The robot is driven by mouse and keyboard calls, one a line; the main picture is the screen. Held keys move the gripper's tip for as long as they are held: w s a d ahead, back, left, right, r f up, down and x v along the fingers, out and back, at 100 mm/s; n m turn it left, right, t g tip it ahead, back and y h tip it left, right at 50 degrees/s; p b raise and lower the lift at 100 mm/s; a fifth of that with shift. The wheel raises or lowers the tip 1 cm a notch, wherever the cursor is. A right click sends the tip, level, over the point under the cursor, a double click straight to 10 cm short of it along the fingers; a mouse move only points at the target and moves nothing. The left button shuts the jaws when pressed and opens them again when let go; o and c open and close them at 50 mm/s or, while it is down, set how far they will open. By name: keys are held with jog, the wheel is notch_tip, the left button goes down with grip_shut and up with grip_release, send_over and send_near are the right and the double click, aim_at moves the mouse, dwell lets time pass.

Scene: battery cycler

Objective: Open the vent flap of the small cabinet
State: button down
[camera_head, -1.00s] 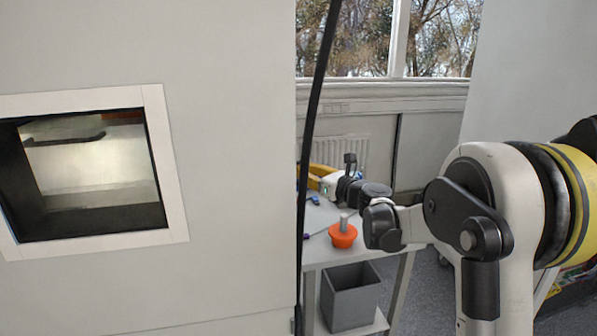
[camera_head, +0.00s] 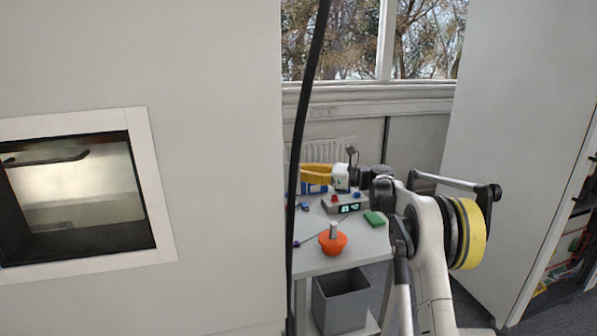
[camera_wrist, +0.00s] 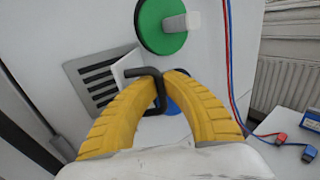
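In the wrist view, the small cabinet's pale front (camera_wrist: 100,30) carries a dark slotted vent (camera_wrist: 98,80). The white vent flap (camera_wrist: 130,63) stands out at an angle beside the slots, which show uncovered. A bent black handle (camera_wrist: 159,98) is at the flap. My gripper (camera_wrist: 160,76) has its yellow fingers drawn together around this handle and looks shut on it; the exact contact is partly hidden. The flap is hidden there.
A green disc with a grey knob (camera_wrist: 162,24) and red and blue cables (camera_wrist: 229,60) are close to my gripper. The table (camera_head: 350,253) holds an orange knobbed piece (camera_head: 332,240), a green block (camera_head: 374,219) and a small device (camera_head: 342,206). A grey bin (camera_head: 341,302) stands below.

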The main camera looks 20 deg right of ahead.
jog(key=shift+w, duration=0.15)
dwell(0.3)
jog(key=c, duration=1.8)
grip_release()
jog(key=shift+d, duration=0.1)
jog(key=v, duration=1.2)
